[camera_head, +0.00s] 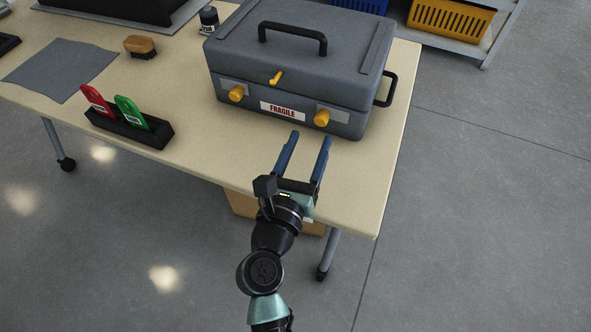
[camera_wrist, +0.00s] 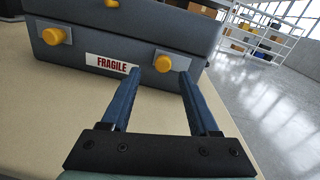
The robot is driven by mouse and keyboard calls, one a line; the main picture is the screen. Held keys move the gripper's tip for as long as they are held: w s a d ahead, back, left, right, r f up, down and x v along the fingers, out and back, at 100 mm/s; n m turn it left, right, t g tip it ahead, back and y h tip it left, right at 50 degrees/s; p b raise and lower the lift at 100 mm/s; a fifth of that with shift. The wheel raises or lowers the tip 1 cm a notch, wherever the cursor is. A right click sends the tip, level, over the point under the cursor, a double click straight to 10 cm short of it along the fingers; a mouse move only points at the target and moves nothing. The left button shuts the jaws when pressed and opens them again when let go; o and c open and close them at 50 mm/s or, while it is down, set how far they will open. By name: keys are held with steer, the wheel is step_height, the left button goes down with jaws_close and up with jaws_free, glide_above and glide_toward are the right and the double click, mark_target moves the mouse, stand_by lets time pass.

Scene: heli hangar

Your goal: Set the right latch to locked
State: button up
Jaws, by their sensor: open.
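A grey case (camera_head: 260,92) with a black top handle stands closed on the table. Its front has two yellow latch knobs on grey plates. The right latch (camera_head: 322,118) is right of the FRAGILE label; it also shows in the wrist view (camera_wrist: 163,63). The left latch (camera_head: 236,93) is on the other side; it shows in the wrist view too (camera_wrist: 52,36). A small yellow lever (camera_head: 276,77) sits between them, higher up. I cannot read either latch's setting. My gripper (camera_head: 308,138) is open and empty, its blue fingers pointing at the right latch, apart from it.
A black holder (camera_head: 150,136) with a red and a green tag stands at the left on the table (camera_head: 370,185). A brush (camera_head: 140,46), a grey cloth (camera_head: 62,70) and a dark jar (camera_head: 209,19) lie farther back. The tabletop right of the case is clear.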

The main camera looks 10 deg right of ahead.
steer(key=v, duration=0.7)
steer(key=shift+s+a, duration=0.2)
steer(key=shift+s, duration=0.1)
